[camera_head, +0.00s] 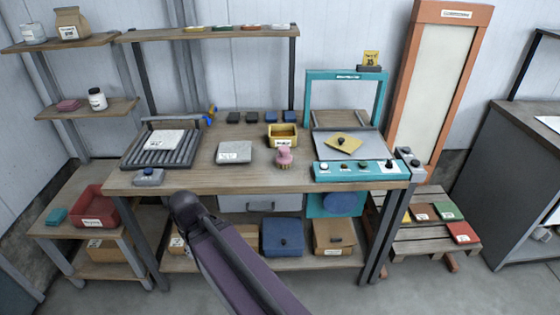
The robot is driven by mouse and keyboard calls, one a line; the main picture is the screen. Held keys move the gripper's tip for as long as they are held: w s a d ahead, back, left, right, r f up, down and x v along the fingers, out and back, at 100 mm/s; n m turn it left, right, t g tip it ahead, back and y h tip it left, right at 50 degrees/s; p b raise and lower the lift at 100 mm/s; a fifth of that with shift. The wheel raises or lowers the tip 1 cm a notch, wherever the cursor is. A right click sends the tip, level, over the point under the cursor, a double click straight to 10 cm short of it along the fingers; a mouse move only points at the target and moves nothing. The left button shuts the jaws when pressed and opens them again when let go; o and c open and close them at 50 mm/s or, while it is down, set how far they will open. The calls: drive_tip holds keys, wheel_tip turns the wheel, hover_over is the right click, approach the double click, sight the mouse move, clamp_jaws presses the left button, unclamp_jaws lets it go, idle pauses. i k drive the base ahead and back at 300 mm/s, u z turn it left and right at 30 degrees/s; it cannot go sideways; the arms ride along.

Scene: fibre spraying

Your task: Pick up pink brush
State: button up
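The pink brush (284,155) stands upright near the front middle of the wooden workbench (200,180), with a rounded pink top and its lower part on the bench top. My arm reaches up from the bottom of the view, below and left of the brush, in front of the bench edge. No gripper fingers can be made out on it.
A yellow bin (282,141) stands just behind the brush. A teal-framed machine (362,170) is close on its right. A grey block (234,152) lies to its left, with a roller tray (147,159) farther left. The bench's front strip is mostly clear.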

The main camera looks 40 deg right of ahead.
sight(284, 159)
drive_tip(key=u, duration=0.15)
drive_tip(key=k, duration=1.1)
drive_tip(key=z, duration=1.3)
drive_tip(key=i, duration=1)
